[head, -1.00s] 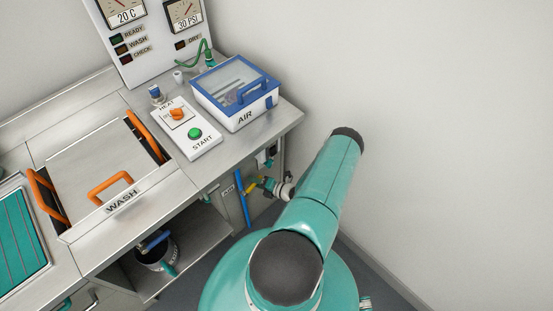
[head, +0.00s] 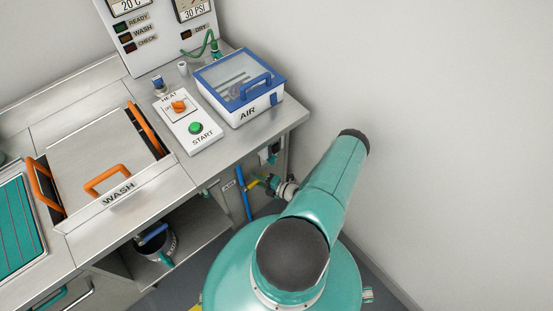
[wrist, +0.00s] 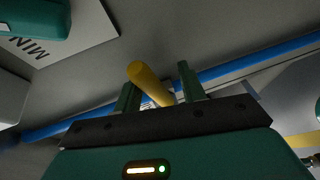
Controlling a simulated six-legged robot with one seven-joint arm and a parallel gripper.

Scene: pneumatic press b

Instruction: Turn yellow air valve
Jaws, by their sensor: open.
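The yellow air valve handle (wrist: 150,84) is a short rounded lever in the wrist view, in front of a blue pipe (wrist: 50,128). My gripper (wrist: 158,77) is open, with one green finger on each side of the handle. The handle seems to lie between the fingers; I cannot tell whether either touches it. In the head view, a small yellow part of the valve (head: 253,184) shows beside the upright blue pipe (head: 244,193), below the worktop. My gripper (head: 264,183) reaches it from the right.
The steel worktop (head: 235,146) overhangs the valve. On it stand the blue and white AIR box (head: 262,107) and the START panel (head: 207,139). A lower shelf with a pot (head: 155,250) is to the left. A bare wall (head: 450,130) is to the right.

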